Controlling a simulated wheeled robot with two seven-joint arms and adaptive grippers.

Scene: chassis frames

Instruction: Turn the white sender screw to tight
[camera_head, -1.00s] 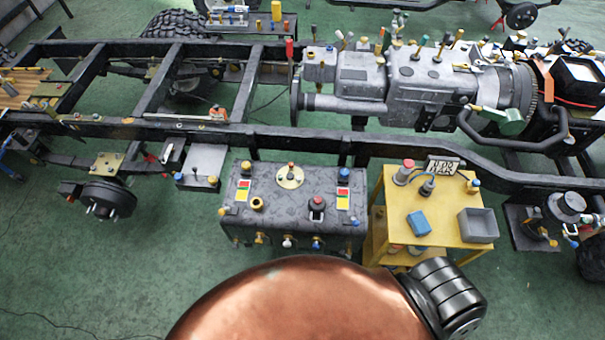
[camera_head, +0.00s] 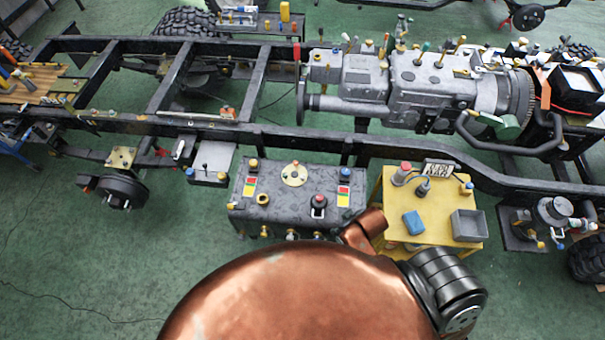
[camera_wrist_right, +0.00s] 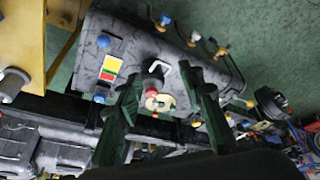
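The dark grey box (camera_head: 280,212) stands beside the chassis rail, with several coloured screws along its front face. The white sender screw appears to be the pale one (camera_head: 291,234) between a yellow and a blue one. In the right wrist view the box (camera_wrist_right: 140,45) is tilted, and the pale screw (camera_wrist_right: 194,38) shows on its far edge. My right gripper (camera_wrist_right: 163,78) is open, its dark green fingers apart over the box top, seemingly empty. The pale screw lies beyond the fingertips. Neither gripper shows in the head view.
A yellow table (camera_head: 425,235) with a blue block (camera_head: 413,223) and a grey bin (camera_head: 468,226) stands right of the box. The chassis rail (camera_head: 300,142) runs behind. A red-topped knob (camera_head: 319,203) and a round cream plate (camera_head: 294,174) rise from the box top. Green floor lies left.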

